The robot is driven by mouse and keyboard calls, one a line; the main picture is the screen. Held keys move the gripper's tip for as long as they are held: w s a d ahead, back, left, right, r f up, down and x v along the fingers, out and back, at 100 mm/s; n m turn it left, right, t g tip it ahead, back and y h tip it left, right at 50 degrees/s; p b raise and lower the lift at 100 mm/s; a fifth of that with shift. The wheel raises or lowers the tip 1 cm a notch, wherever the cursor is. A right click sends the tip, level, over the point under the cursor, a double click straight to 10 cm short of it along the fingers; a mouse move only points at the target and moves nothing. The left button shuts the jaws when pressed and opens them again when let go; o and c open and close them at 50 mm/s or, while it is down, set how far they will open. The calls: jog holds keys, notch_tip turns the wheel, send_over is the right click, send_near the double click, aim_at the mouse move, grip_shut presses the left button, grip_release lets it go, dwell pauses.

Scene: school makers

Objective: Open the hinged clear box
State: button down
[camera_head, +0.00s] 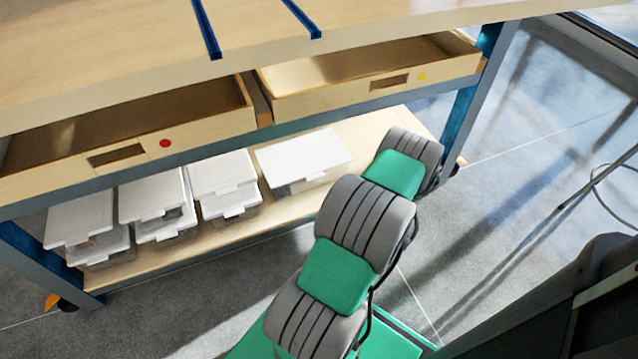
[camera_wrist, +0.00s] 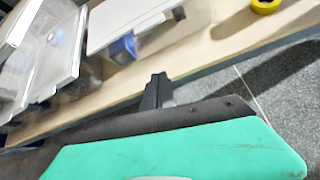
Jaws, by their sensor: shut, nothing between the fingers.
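Several clear boxes with white lids stand on the lower shelf under the workbench. One box (camera_head: 303,158) stands alone at the right of the row, its white lid lying shut with a tab at the front. In the wrist view this box (camera_wrist: 125,22) is at the top middle, with something blue showing through its clear front. My gripper (camera_wrist: 157,80) is shut and empty, pointing toward the shelf edge just in front of and below this box, apart from it. In the head view my arm hides the gripper.
Stacked boxes (camera_head: 222,172) stand left of the lone box; one (camera_wrist: 60,42) shows at left in the wrist view. A yellow roll (camera_wrist: 265,4) lies on the shelf at right. Wooden drawers (camera_head: 200,128) jut out above the shelf. A blue bench leg (camera_head: 462,115) stands at right.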

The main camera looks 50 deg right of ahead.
notch_tip(320, 180, down, 8)
jog(key=a+m+b, duration=0.1)
jog(key=a, duration=0.1)
jog(key=w+d+r+n+t+h, duration=0.2)
jog(key=d+r+n+t, duration=0.1)
jog(key=d+r, duration=0.15)
jog(key=shift+n, duration=0.3)
jog(key=b+x, duration=0.1)
jog(key=x, duration=0.2)
jog(key=b+x, duration=0.1)
jog(key=x, duration=0.2)
jog(key=b+x, duration=0.2)
jog(key=x, duration=0.2)
jog(key=shift+w+a+f, duration=0.1)
jog(key=shift+a, duration=0.2)
notch_tip(320, 180, up, 3)
jog(key=shift+d+r, duration=0.1)
jog(key=shift+r, duration=0.6)
